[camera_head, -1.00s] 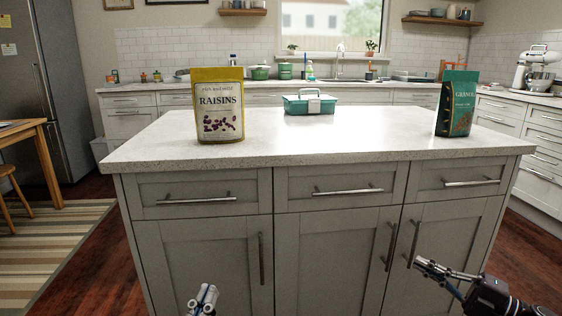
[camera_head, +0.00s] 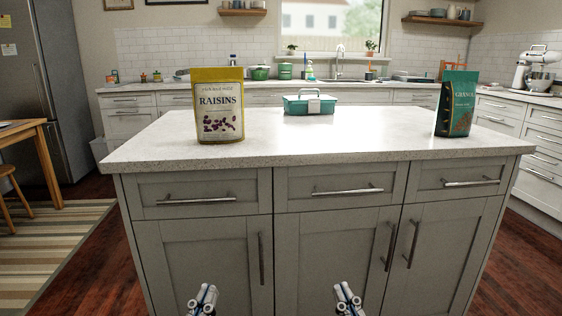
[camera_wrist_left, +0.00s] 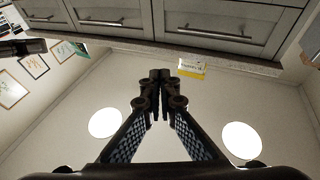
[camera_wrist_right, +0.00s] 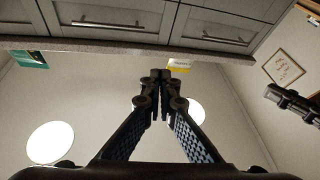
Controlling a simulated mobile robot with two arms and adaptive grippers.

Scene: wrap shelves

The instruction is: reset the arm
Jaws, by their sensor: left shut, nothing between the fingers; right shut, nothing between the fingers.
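My left gripper (camera_head: 203,299) is at the bottom of the head view, in front of the island's left cabinet door. It is shut and empty. My right gripper (camera_head: 347,298) is to its right, at about the same height, in front of the middle door. It is shut and empty too. In the left wrist view the left fingertips (camera_wrist_left: 160,76) meet with nothing between them. In the right wrist view the right fingertips (camera_wrist_right: 160,76) meet the same way. Neither gripper touches the island.
The kitchen island (camera_head: 300,145) stands before me. On it are a raisins bag (camera_head: 218,106) at left, a teal box (camera_head: 309,104) at the back middle and a green granola bag (camera_head: 456,103) at right. A wooden table (camera_head: 30,135) is far left.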

